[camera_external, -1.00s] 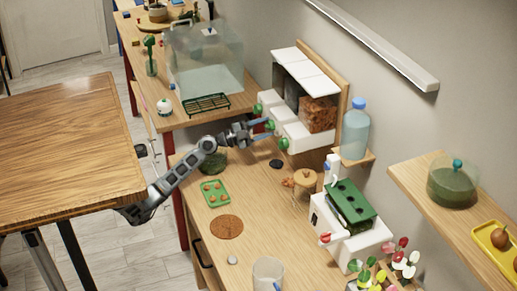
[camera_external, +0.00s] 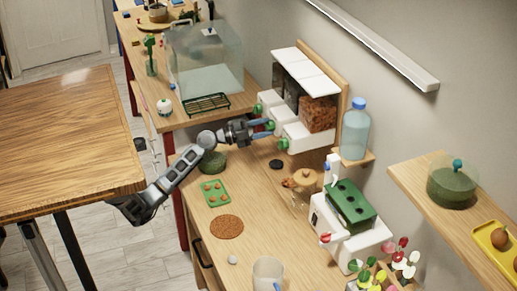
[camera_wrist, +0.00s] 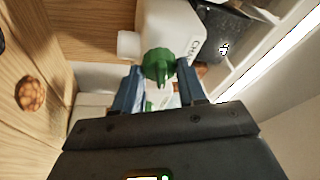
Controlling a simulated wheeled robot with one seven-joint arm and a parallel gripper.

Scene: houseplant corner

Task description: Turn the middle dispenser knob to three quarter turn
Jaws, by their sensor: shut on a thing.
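The white dispenser (camera_external: 310,137) stands against the wall, with three lidded bins and a row of green knobs on its front. The middle green knob (camera_external: 270,125) is between the blue fingertips of my gripper (camera_external: 262,129). The left knob (camera_external: 258,109) and right knob (camera_external: 283,144) are free on either side. In the wrist view, the green knob (camera_wrist: 158,64) sits between the two fingers of my gripper (camera_wrist: 160,78), which is shut on it. The fingers partly hide the knob in the outside view, and its turn angle is hard to read.
A glass tank (camera_external: 205,65) and dark rack (camera_external: 206,102) stand to the left. A green tray (camera_external: 214,193) and brown round mat (camera_external: 226,228) lie on the bench in front. A blue-capped bottle (camera_external: 355,132) stands right of the dispenser.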

